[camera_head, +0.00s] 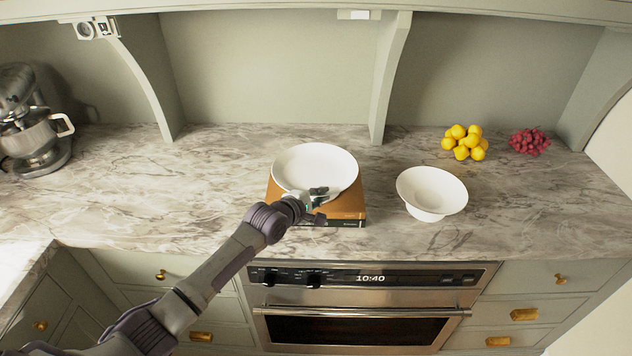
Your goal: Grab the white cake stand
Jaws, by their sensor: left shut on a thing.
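The white cake stand (314,165) is a wide, shallow round white dish. It is over a brown-orange book or box (347,204) on the marble counter; its foot is hidden, so I cannot tell whether it rests there or is held just above. My left gripper (318,197) is at the dish's near rim, slightly right of its middle, and is shut on it. The wrist covers part of the near edge. My right gripper is not in view.
A white footed bowl (432,190) stands close to the right. Yellow fruit (464,142) and red grapes (530,142) lie at the back right. A stand mixer (35,130) is at far left. An oven (360,325) is below the counter edge. The counter's left middle is clear.

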